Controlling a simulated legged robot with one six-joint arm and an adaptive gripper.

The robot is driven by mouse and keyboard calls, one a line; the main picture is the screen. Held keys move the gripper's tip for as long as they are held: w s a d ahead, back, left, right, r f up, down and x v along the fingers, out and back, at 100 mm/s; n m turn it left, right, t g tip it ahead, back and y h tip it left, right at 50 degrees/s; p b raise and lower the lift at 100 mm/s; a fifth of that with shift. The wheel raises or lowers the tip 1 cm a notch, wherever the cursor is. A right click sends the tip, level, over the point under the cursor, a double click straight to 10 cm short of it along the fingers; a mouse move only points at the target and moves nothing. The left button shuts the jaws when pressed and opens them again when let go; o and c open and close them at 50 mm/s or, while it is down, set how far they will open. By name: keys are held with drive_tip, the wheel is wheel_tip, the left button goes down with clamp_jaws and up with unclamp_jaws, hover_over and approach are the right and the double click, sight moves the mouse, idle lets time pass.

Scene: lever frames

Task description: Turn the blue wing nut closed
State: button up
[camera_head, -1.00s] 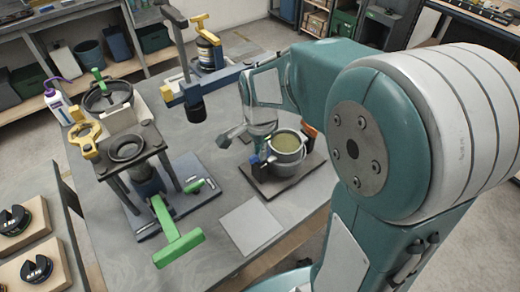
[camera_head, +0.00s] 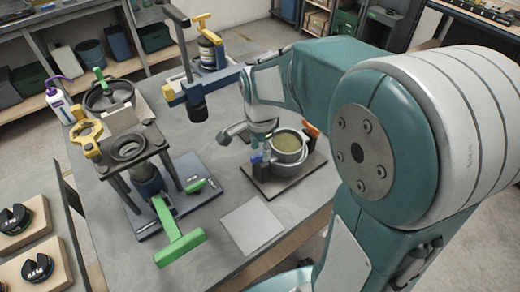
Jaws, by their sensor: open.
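A small blue part (camera_head: 257,160), which looks like the blue wing nut, sits at the left side of a grey round pot (camera_head: 288,148) with a yellowish-green top. The pot stands on a dark board on the table. My gripper (camera_head: 264,138) is open, low at the end of my teal arm, just above and beside the blue part. The gripper is small here and partly merges with the pot, so I cannot tell whether its fingers touch the nut. An orange part (camera_head: 311,130) is on the pot's right side.
A green T-handle (camera_head: 179,246) sticks out at the front of the table. A blue and yellow arm with a dark cylinder (camera_head: 196,106) hangs left of my gripper. A stand with a black dish (camera_head: 128,148) is further left. A grey plate (camera_head: 252,224) lies flat in front.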

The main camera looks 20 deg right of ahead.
sight(260, 154)
wheel_tip(260, 154, up, 11)
idle(0.3)
drive_tip(key=shift+a+r, duration=0.1)
drive_tip(key=s+n+t, duration=0.5)
drive_tip(key=s+n, duration=0.9)
drive_tip(key=shift+s+d+f+n+t, duration=0.25)
drive_tip(key=shift+s+n+t, duration=0.05)
drive_tip(key=shift+s, duration=0.05)
